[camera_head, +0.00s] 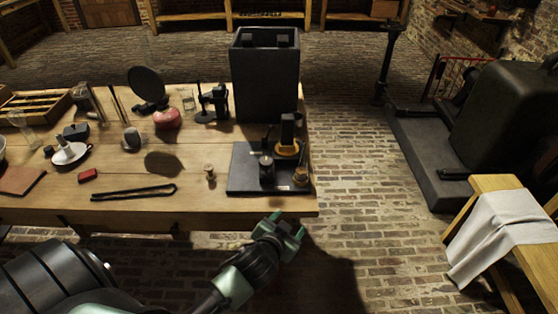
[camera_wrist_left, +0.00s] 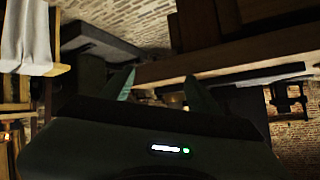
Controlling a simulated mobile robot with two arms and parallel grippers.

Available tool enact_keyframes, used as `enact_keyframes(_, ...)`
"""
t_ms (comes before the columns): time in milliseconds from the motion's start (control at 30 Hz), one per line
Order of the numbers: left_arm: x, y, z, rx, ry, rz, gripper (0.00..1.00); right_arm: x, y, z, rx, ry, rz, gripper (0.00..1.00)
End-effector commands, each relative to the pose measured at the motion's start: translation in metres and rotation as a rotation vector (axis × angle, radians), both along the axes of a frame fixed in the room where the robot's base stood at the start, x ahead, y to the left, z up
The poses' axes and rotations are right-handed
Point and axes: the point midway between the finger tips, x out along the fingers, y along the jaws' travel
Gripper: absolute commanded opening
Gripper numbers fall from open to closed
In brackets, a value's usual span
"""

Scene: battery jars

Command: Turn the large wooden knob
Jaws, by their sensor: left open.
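A dark slab (camera_head: 243,173) lies at the right front of the wooden table, with a small apparatus on it. A small wooden, knob-like piece (camera_head: 300,177) sits at the slab's right front corner. A wooden ring-like part (camera_head: 287,150) is at the base of the dark upright block behind it. I cannot tell for certain which is the large wooden knob. My left gripper (camera_head: 287,225) is open and empty, in front of the table edge and apart from the slab. Its two fingers stand spread in the left wrist view (camera_wrist_left: 163,90). My right gripper is not in view.
A tall dark box (camera_head: 265,85) stands behind the slab. Black tongs (camera_head: 133,192), a small wooden peg (camera_head: 210,173) and a red-based lamp (camera_head: 167,117) are on the table (camera_head: 200,203). A bench with a white cloth (camera_head: 500,232) is at the right. Brick floor lies between.

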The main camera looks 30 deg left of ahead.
Motion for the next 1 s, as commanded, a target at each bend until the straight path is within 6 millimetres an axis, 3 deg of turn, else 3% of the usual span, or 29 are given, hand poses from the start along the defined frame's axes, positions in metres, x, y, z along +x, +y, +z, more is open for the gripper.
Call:
enact_keyframes(100, 0.035, -0.003, 0.037, 0.023, -0.153, -0.035, 0.61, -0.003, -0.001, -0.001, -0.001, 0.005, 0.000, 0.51)
enact_keyframes(367, 0.098, -0.033, 0.122, 0.075, -0.493, -0.207, 0.61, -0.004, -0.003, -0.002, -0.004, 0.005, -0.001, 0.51)
enact_keyframes(467, 0.118, -0.057, 0.160, 0.104, -0.635, -0.337, 0.61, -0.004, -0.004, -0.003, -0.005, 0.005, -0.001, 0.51)
enact_keyframes(633, 0.139, -0.123, 0.216, 0.191, -0.835, -0.740, 0.61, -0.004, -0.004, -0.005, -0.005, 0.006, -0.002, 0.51)
enact_keyframes(733, 0.140, -0.155, 0.217, 0.263, -0.817, -1.033, 0.61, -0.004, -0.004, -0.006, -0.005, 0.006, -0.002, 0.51)
enact_keyframes(833, 0.141, -0.162, 0.195, 0.347, -0.671, -1.297, 0.61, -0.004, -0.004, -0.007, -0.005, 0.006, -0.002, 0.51)
enact_keyframes(933, 0.144, -0.136, 0.164, 0.436, -0.407, -1.486, 0.61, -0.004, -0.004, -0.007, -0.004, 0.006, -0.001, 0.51)
enact_keyframes(1000, 0.147, -0.099, 0.145, 0.491, -0.168, -1.554, 0.61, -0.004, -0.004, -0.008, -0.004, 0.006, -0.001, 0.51)
